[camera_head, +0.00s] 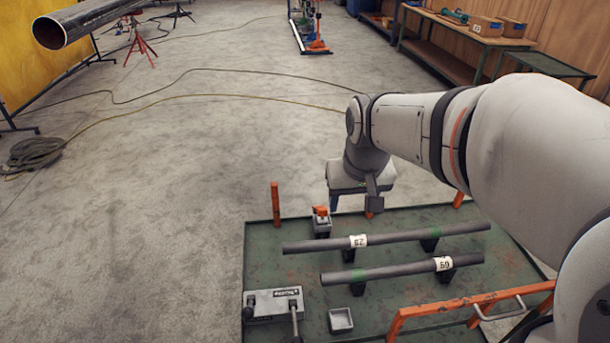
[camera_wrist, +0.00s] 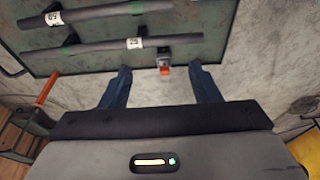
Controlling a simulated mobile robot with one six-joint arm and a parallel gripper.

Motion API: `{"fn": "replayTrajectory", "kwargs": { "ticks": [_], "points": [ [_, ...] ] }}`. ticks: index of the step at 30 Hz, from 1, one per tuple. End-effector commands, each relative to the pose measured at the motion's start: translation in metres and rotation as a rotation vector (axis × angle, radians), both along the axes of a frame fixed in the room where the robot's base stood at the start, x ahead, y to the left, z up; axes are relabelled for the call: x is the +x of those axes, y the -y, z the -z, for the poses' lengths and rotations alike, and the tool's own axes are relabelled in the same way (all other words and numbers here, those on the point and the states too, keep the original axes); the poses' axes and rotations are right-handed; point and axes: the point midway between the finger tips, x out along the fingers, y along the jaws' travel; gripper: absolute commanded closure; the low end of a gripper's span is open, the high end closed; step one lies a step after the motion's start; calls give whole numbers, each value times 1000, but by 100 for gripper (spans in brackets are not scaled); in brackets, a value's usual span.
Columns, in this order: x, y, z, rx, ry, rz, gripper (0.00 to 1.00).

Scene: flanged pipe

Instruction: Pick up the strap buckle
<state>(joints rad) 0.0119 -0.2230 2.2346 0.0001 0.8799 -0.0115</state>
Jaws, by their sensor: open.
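A small orange piece, which looks like the strap buckle (camera_head: 320,211), sits on a small grey block (camera_head: 322,227) near the far left part of the green cart top (camera_head: 270,260). In the wrist view the orange piece (camera_wrist: 166,71) shows between and beyond my two blue fingers. My gripper (camera_head: 352,204) is open and empty, above the far edge of the cart, a little right of the orange piece. It appears apart from it. In the wrist view my gripper's fingers (camera_wrist: 160,72) are spread wide. The buckle's finer shape is too small to tell.
Two dark pipes with white labels, the far pipe (camera_head: 395,237) and the near pipe (camera_head: 395,271), lie on black supports. A grey box (camera_head: 272,305) and a small open tray (camera_head: 340,320) are at the front left. Orange posts (camera_head: 275,203) and an orange rail (camera_head: 470,302) edge the cart.

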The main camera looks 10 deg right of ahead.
Motion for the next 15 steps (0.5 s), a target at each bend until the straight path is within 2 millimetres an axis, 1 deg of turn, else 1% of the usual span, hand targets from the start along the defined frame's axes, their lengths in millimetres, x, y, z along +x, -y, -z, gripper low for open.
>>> {"fn": "replayTrajectory", "kwargs": {
  "ticks": [1, 2, 3, 5, 6, 8, 9, 11, 12, 14, 15],
  "points": [
    [23, 0, 16, 0, -16, -1, 44],
    [36, -1, 21, 0, -21, -1, 44],
    [53, -1, 29, 1, -28, 0, 44],
    [78, -1, 43, 1, -40, 0, 44],
    [95, -1, 53, 1, -48, 0, 44],
    [120, -2, 71, 1, -59, 0, 44],
    [136, -2, 84, 1, -66, 1, 44],
    [159, -2, 105, 2, -77, 1, 44],
    [174, -2, 119, 2, -84, 1, 44],
    [195, -3, 141, 3, -94, 2, 44],
    [207, -3, 155, 3, -100, 2, 44]
  ]
}}
